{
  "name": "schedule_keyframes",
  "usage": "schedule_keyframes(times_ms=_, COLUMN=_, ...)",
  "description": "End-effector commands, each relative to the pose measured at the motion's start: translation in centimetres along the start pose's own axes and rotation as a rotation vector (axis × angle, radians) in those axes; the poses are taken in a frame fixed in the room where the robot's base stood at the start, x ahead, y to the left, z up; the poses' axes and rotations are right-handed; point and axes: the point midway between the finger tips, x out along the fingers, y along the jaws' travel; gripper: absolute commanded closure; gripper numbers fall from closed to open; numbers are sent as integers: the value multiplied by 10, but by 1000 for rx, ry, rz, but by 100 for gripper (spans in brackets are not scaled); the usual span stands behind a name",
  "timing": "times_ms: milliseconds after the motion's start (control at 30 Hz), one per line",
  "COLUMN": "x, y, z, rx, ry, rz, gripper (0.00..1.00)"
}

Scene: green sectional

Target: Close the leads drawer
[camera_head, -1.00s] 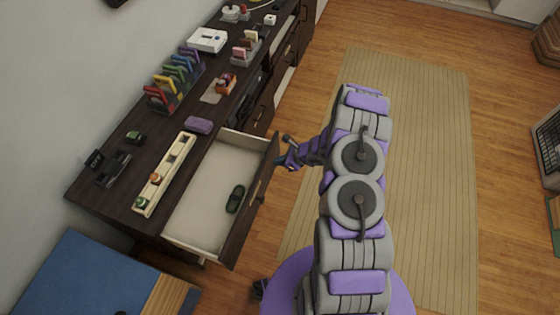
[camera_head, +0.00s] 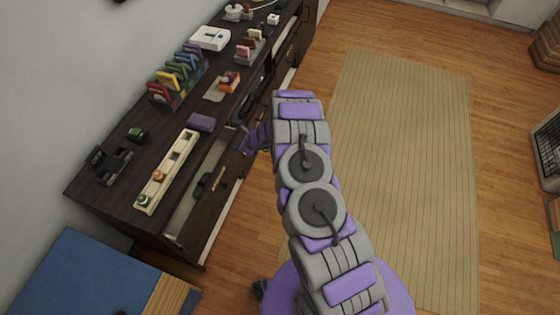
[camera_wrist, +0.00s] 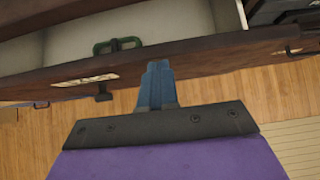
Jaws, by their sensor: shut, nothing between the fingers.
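The drawer (camera_head: 214,208) in the dark wooden cabinet is partly open, with a narrow strip of its pale inside showing. A dark green looped thing (camera_head: 203,184) lies in it and also shows in the wrist view (camera_wrist: 118,45). The drawer front (camera_wrist: 200,66) crosses the wrist view, with a brass-coloured plate and a dark handle (camera_wrist: 104,92) on its outer face. My gripper (camera_wrist: 157,70) is shut and empty, its blue fingers at the drawer front, to the right of the handle. I cannot tell for certain whether they touch it. In the head view my arm partly hides the gripper.
The cabinet top (camera_head: 122,198) carries a cream tray (camera_head: 168,170), a purple block (camera_head: 201,122), coloured upright items (camera_head: 178,75) and a white box (camera_head: 210,38). A blue surface (camera_head: 75,275) lies at lower left.

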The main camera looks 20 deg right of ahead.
Motion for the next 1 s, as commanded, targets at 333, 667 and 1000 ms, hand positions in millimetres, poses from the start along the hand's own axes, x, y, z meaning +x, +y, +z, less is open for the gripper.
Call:
schedule_keyframes(times_ms=333, x=24, y=-3, z=24, rx=4, ry=-3, rz=1, gripper=100)
schedule_keyframes(times_ms=667, x=29, y=0, z=28, rx=3, ry=0, rz=1, gripper=100)
schedule_keyframes(times_ms=1000, x=21, y=-6, z=20, rx=4, ry=-1, rz=0, gripper=100)
